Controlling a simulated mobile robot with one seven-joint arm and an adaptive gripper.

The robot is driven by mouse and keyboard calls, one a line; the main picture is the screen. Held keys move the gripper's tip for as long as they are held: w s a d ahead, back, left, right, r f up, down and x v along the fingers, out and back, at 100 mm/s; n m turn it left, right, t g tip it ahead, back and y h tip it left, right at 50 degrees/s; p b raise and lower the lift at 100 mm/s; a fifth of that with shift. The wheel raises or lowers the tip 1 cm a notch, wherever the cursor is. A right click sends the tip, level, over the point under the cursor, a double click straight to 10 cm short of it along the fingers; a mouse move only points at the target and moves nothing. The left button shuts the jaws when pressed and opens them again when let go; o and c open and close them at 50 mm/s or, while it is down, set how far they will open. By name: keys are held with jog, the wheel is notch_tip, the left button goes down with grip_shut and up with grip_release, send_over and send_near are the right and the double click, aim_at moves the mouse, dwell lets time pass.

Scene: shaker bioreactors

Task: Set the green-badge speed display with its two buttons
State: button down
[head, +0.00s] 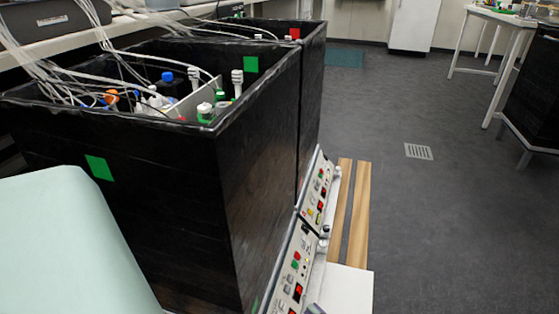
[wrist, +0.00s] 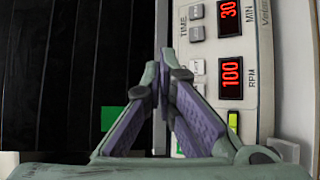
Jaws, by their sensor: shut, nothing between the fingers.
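In the wrist view a pale control panel (wrist: 257,100) carries a red-lit RPM display (wrist: 231,78) reading 100. Two small grey buttons stand left of it, an upper one (wrist: 197,68) and a lower one (wrist: 199,88) partly behind a fingertip. A green badge (wrist: 109,116) shows on the black surface left of the panel. My gripper (wrist: 164,66) is shut and empty, its tips just left of these buttons in the picture; I cannot tell if they touch anything. In the head view the near panel (head: 291,270) stands at the near black box's foot.
A MIN display (wrist: 229,17) reading 30 sits above, with two TIME buttons (wrist: 197,33). A green-lit switch (wrist: 233,121) is below. A second panel (head: 320,195) stands farther back. Open floor (head: 430,230) lies right.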

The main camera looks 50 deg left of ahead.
jog(key=shift+s+a+f+b, duration=0.55)
jog(key=shift+a+f+b, duration=0.15)
jog(key=shift+a+f, duration=0.25)
jog(key=shift+s+a+f+b, duration=0.55)
jog(key=shift+a+f+b, duration=0.15)
jog(key=shift+a+f, duration=0.25)
jog(key=shift+s+a+f+b, duration=0.55)
jog(key=shift+a+f+b, duration=0.2)
jog(key=shift+f, duration=0.25)
jog(key=shift+a, duration=0.1)
jog(key=shift+s+a+f, duration=0.15)
jog(key=shift+a+f, duration=0.1)
